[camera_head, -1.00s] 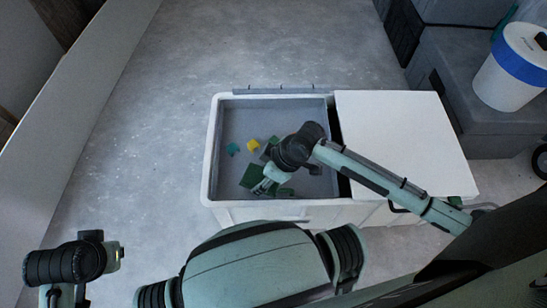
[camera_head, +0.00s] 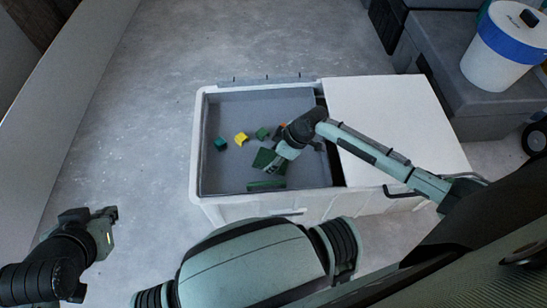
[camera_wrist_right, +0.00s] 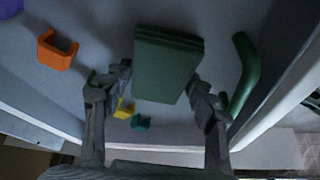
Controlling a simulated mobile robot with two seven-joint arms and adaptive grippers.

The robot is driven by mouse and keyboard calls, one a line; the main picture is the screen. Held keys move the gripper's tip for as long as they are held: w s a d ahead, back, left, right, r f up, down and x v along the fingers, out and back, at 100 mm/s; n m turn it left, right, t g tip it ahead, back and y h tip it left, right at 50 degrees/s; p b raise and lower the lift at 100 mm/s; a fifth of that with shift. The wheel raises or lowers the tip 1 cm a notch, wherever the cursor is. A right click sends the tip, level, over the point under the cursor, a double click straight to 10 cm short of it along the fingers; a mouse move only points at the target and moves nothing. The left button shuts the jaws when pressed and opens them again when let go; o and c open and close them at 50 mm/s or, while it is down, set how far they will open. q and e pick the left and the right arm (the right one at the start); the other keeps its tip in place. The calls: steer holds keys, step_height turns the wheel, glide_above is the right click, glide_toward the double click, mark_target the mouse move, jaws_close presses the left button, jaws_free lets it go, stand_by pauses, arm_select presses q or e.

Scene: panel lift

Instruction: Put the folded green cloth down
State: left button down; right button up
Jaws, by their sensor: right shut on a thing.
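The folded green cloth (camera_head: 264,159) is over the right part of the grey-lined bin (camera_head: 196,150). It also shows as a thick layered slab in the right wrist view (camera_wrist_right: 167,65). My right gripper (camera_head: 282,160) is shut on the cloth, with one finger at each side of its near end in the wrist view (camera_wrist_right: 160,88). I cannot tell whether the cloth touches the bin floor. My left gripper (camera_head: 108,225) is outside the bin at the lower left, away from the cloth. Its finger opening is unclear.
In the bin are a teal block (camera_head: 220,144), a yellow block (camera_head: 241,139), a small green block (camera_head: 262,133), a green curved piece (camera_head: 267,185) and an orange bracket (camera_wrist_right: 57,50). A purple piece (camera_wrist_right: 10,7) shows at the wrist view's edge. The bin's left floor is clear.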

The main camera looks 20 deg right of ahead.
steer(key=shift+f, duration=0.15)
steer(key=o, duration=1.1)
